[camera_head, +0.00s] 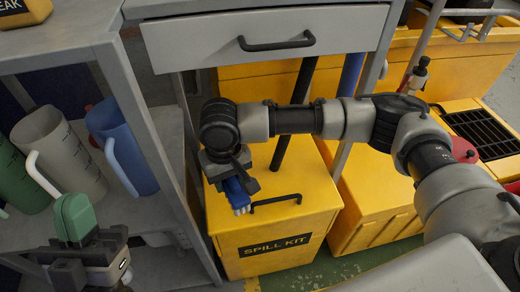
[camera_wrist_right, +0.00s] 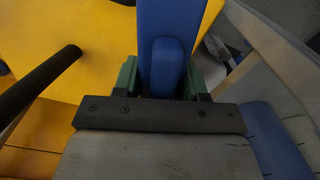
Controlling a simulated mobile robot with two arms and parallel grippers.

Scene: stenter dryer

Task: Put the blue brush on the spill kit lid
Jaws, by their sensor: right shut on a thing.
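The blue brush (camera_head: 236,192) is in my right gripper (camera_head: 232,180), with its pale bristles pointing down. In the right wrist view the blue brush (camera_wrist_right: 170,45) sits between the green finger pads of the gripper (camera_wrist_right: 168,80). The brush is over the left part of the yellow spill kit lid (camera_head: 300,180), beside the black lid handle (camera_head: 275,201). I cannot tell whether the bristles touch the lid. My left gripper (camera_head: 92,255) is at the lower left, with a green piece at its top. Its jaws are not clear.
A grey shelf (camera_head: 160,130) with green, grey and blue jugs (camera_head: 120,145) stands left of the spill kit. A grey drawer (camera_head: 265,40) overhangs behind the lid. Yellow bins (camera_head: 370,205) stand to the right.

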